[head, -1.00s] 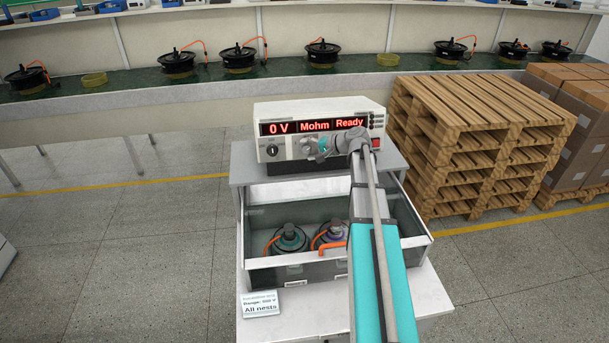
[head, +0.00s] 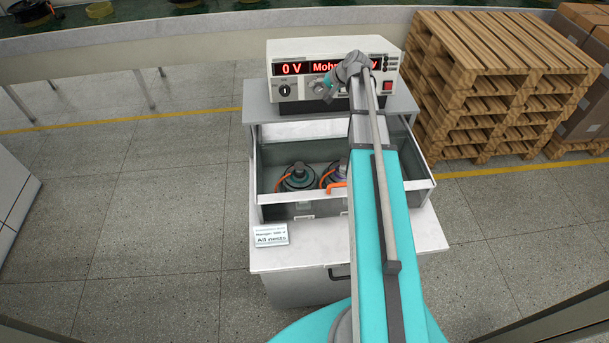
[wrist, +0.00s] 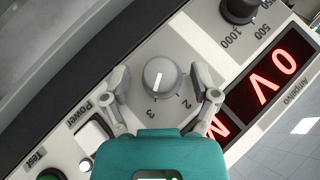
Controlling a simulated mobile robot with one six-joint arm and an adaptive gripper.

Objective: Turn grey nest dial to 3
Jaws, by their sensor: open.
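The grey nest dial (wrist: 160,78) is on the tester's front panel, with a white pointer line across its face. My gripper (wrist: 163,82) is open, with one finger on each side of the dial; contact is not clear. In the head view my arm's end hides part of the tester (head: 395,60) and its display, which reads 0 V and part of Mohm.
A black dial (wrist: 240,9) marked 500 and 1000 is nearby. Power (wrist: 92,135) and Test (wrist: 50,174) buttons are on the other side. Below the tester is an open drawer (head: 300,208) with hub motors. Pallets (head: 490,90) stand at right.

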